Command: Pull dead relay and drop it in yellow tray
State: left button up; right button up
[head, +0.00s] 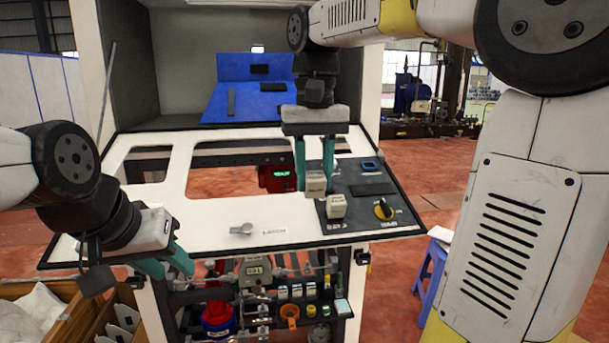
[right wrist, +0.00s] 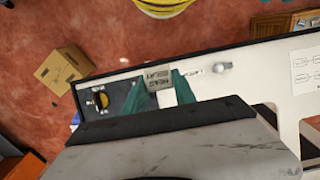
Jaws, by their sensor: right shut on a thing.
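My right gripper (head: 315,178) reaches down over the dark control panel (head: 370,205) at the right of the white worktop. Its teal fingers are shut on a small off-white relay (head: 316,184). My left gripper (head: 166,262) is open and empty at the worktop's front left edge.
A black and yellow knob (head: 383,209) is on the panel, and a red device with a green display (head: 278,178) stands behind the worktop opening. A grey lever (head: 241,229) lies on the white top. Shelves with several small parts hang below. A blue stool (head: 432,275) stands right.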

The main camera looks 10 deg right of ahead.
aim_at(318, 181)
grip_shut()
jog(key=shift+s+r, duration=0.45)
jog(key=shift+r, duration=0.65)
jog(key=shift+s+r, duration=0.4)
jog(key=shift+r, duration=0.65)
jog(key=shift+s+r, duration=0.45)
jog(key=shift+r, duration=0.65)
jog(key=shift+d, duration=0.15)
